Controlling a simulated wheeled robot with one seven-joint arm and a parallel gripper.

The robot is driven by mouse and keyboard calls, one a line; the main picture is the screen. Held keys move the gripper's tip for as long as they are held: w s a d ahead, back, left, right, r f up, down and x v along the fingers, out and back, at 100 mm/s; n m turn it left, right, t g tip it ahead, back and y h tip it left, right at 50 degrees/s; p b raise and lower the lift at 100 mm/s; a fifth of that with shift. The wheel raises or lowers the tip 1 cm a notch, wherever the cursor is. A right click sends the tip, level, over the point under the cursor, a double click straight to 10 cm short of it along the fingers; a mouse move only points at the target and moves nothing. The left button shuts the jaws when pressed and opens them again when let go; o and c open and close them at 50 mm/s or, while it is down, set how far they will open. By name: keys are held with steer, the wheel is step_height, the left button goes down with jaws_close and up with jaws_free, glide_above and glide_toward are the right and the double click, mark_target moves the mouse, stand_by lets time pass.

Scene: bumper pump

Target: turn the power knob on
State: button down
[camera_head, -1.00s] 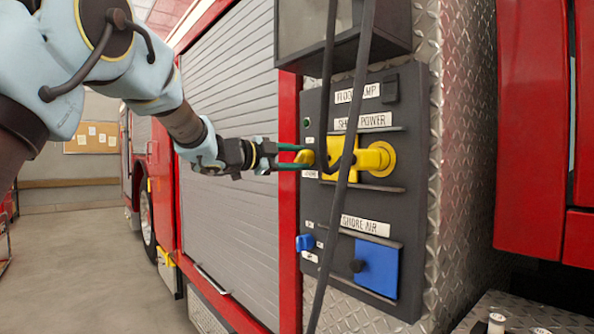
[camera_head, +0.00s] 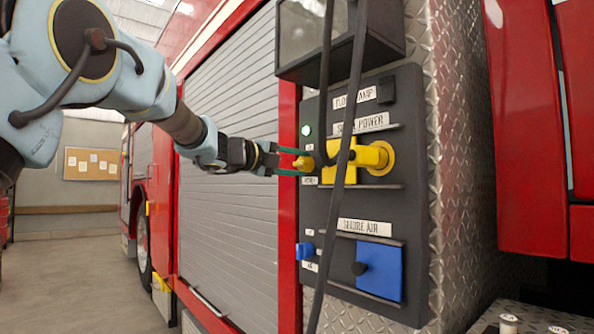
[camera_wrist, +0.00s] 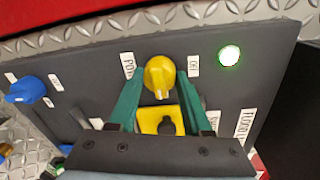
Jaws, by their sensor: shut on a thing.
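The yellow power knob (camera_head: 304,163) is at the left edge of the dark panel, beside the yellow shore power fitting. My gripper (camera_head: 297,161) reaches it from the left, its green fingers shut on it above and below. In the wrist view the knob (camera_wrist: 159,74) sits between the two fingers (camera_wrist: 160,88), with a pale pointer mark toward the bottom of the picture. A round indicator light (camera_head: 307,130) above the knob glows green-white; it is also bright in the wrist view (camera_wrist: 229,55). The small labels by the knob are partly hidden or hard to read.
A black cable (camera_head: 346,160) hangs in front of the panel (camera_head: 408,210). A blue knob (camera_head: 304,250) and a blue shore air cover (camera_head: 379,270) are lower down. A grey shutter (camera_head: 228,200) lies behind my arm. The floor at left is clear.

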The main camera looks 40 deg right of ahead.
steer(key=shift+f, duration=0.1)
stand_by(0.3)
steer(key=shift+c, duration=1.7)
jaws_free()
steer(key=shift+a, duration=0.1)
steer(key=a+b, duration=0.1)
steer(key=a, duration=0.9)
steer(key=shift+w+a+r+b, duration=0.3)
steer(key=shift+r+b, duration=0.05)
steer(key=shift+r, duration=0.05)
steer(key=shift+w, duration=0.1)
